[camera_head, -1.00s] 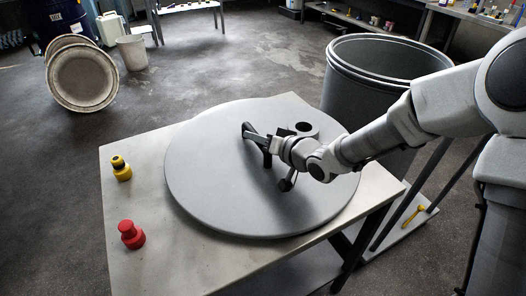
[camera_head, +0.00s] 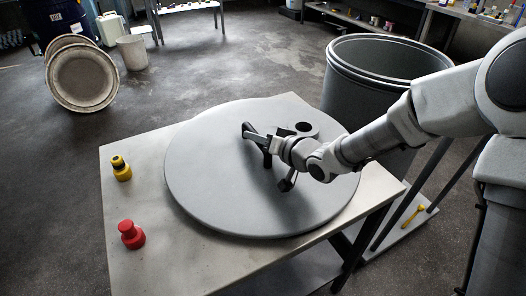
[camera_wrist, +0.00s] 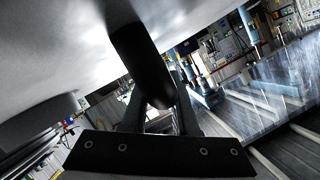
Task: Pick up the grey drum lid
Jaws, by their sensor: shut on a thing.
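The grey drum lid (camera_head: 215,190) is a wide, flat disc over the pale table, and its surface fills the upper left of the wrist view (camera_wrist: 45,60). A black handle (camera_head: 247,130) stands up from the lid's middle. My gripper (camera_head: 265,142) reaches in from the right and is shut on this handle. In the wrist view the dark handle bar (camera_wrist: 140,65) sits between my two fingers (camera_wrist: 160,110). The lid looks level and at rest on the table; its underside is hidden.
The pale table (camera_head: 125,190) holds a yellow bung (camera_head: 121,169) and a red bung (camera_head: 132,236) left of the lid. A grey open drum (camera_head: 365,90) stands behind right, close to the table. Open floor (camera_head: 225,60) lies behind left, with round lids (camera_head: 85,85) farther back.

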